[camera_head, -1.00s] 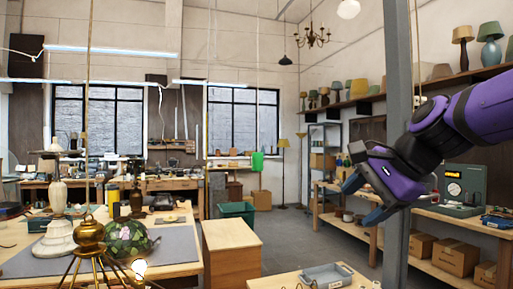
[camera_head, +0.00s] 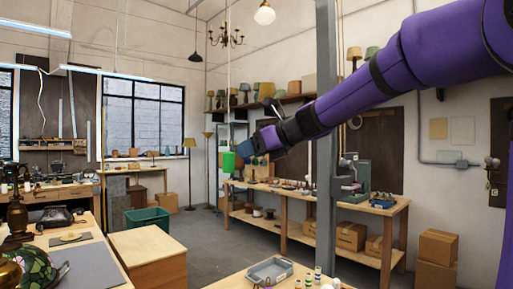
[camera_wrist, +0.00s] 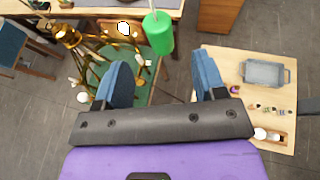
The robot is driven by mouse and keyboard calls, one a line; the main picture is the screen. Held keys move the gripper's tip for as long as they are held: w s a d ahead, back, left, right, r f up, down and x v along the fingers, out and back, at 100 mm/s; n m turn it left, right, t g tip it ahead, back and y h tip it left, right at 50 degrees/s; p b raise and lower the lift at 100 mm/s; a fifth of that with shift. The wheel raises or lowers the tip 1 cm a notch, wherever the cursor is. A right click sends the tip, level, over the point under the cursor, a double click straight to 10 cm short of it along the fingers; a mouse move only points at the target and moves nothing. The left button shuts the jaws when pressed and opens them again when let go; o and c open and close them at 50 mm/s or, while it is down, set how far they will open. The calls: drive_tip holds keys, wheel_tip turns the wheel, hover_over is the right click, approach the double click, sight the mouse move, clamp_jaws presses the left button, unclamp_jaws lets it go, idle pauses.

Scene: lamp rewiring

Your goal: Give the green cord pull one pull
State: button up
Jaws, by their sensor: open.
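The green cord pull (camera_head: 229,162) is a green cylinder hanging upright on a thin cord. It also shows in the wrist view (camera_wrist: 158,33), ahead of my fingertips and between their lines. My gripper (camera_head: 243,148) is at the end of my stretched purple arm, just right of the pull in the head view. In the wrist view my gripper (camera_wrist: 163,70) has its two blue fingers wide apart with nothing between them. The pull appears clear of both fingers; the exact gap is hard to judge.
A grey post (camera_head: 327,130) stands by my arm. A brass chandelier (camera_wrist: 95,45) with lit bulbs shows left of the pull in the wrist view. A small wooden table with a grey tray (camera_wrist: 264,73) is at right. A green bin (camera_head: 147,220) stands on the floor.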

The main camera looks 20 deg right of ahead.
sight(229, 161)
drive_tip(key=x, duration=0.8)
drive_tip(key=shift+f, duration=0.1)
drive_tip(key=c, duration=1)
